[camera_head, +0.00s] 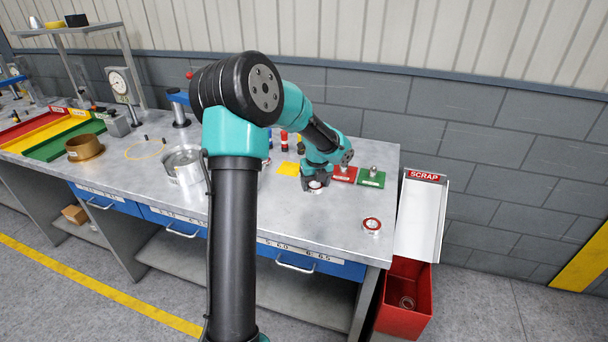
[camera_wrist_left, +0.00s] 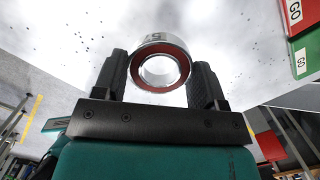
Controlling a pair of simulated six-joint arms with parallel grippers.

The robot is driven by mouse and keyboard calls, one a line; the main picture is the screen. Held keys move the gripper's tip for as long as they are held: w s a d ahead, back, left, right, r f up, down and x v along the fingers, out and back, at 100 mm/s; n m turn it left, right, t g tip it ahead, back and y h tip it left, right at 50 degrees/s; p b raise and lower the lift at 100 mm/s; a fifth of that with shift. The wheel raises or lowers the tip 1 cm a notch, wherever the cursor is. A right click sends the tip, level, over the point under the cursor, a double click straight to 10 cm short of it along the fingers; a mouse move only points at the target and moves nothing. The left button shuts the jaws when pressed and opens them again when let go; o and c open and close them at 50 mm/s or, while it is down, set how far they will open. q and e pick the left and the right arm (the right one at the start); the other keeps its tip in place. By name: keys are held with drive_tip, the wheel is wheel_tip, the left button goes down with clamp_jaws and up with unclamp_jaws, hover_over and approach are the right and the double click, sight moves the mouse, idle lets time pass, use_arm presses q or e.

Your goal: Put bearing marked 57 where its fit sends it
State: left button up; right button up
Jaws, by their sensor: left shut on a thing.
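My left gripper (camera_head: 317,187) is shut on a bearing (camera_head: 315,184) at the bench top, in front of the red and green blocks. In the left wrist view, the bearing (camera_wrist_left: 160,40) is a silver ring with a red-brown inner face, between the two dark fingers (camera_wrist_left: 160,80). Dark marks show on its outer side, too small to read surely. Whether it touches the bench I cannot tell. Another red-faced bearing (camera_head: 372,225) lies near the bench's right front. A red block (camera_head: 344,174) and a green block (camera_head: 371,179) carry metal plugs. My right gripper is out of view.
A white SCRAP chute (camera_head: 421,215) slopes to a red bin (camera_head: 404,312) with a ring inside. Labelled blue drawers (camera_head: 297,262) run under the bench.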

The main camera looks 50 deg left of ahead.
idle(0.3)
use_arm(q)
drive_tip(key=w+a, duration=0.3)
drive_tip(key=a, duration=0.1)
drive_tip(key=w+a+f, duration=0.1)
drive_tip(key=w+a, duration=0.2)
drive_tip(key=w, duration=0.1)
drive_tip(key=w+a, duration=0.3)
drive_tip(key=a, duration=0.1)
drive_tip(key=shift+w+a+f, duration=0.15)
drive_tip(key=shift+a+f, duration=0.05)
drive_tip(key=shift+a, duration=0.1)
drive_tip(key=shift+w+a, duration=0.15)
drive_tip(key=shift+a, duration=0.05)
drive_tip(key=shift+f, duration=1.8)
drive_tip(key=shift+f, duration=0.1)
drive_tip(key=o, duration=1.2)
drive_tip(key=shift+c, duration=0.2)
